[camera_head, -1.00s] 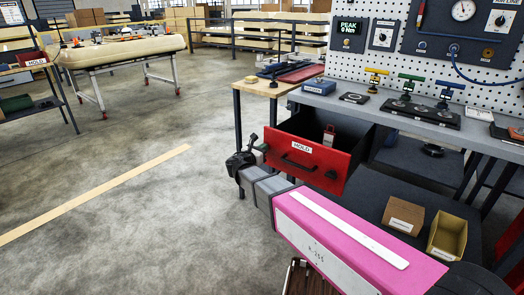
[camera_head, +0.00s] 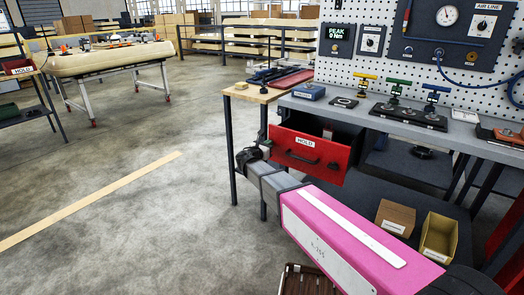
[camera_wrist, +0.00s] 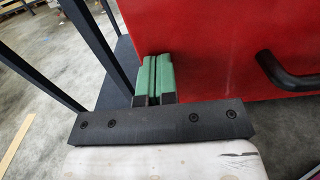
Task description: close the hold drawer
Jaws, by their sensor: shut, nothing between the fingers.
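The red hold drawer (camera_head: 309,155) hangs under the grey workbench and is partly open, with its inside showing behind the front panel. A white HOLD label (camera_head: 305,142) and a black handle (camera_head: 302,158) are on its front. In the wrist view the red front (camera_wrist: 220,45) fills the upper right, with the black handle (camera_wrist: 285,72) at the right edge. My gripper (camera_wrist: 155,58) has its two green fingers shut together, empty, against or very close to the left part of the drawer front; contact is hard to tell. In the head view the fingers are largely hidden at the drawer's left end.
The grey workbench (camera_head: 370,112) carries tools and a pegboard behind. A wooden-topped table (camera_head: 257,93) with dark legs stands left of the drawer.

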